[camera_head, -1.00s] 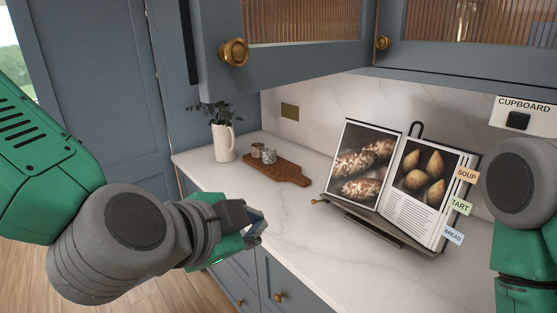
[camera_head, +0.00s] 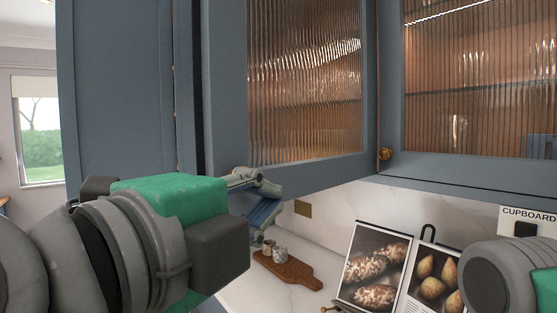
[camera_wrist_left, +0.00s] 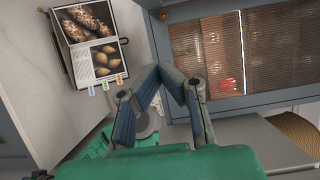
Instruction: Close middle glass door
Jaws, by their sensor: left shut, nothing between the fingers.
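A blue-grey cupboard door with ribbed glass (camera_head: 305,80) fills the upper middle of the head view. Its lower edge runs at an angle to the neighbouring glass door (camera_head: 480,85), so it appears to stand partly open. I cannot tell for sure which is the middle one. My left gripper (camera_head: 264,204) is shut and empty at the lower left part of the angled door; contact is unclear. This door's knob is hidden there. The wrist view shows the shut fingers (camera_wrist_left: 162,80) below a glass-fronted door (camera_wrist_left: 205,60). My right gripper is out of view.
A brass knob (camera_head: 385,153) sits on the right door. Below are a cookbook (camera_head: 375,265) and a wooden board (camera_head: 288,270) with small pots on the worktop. A "CUPBOARD" label (camera_head: 528,214) is on the wall. A window (camera_head: 38,130) is far left.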

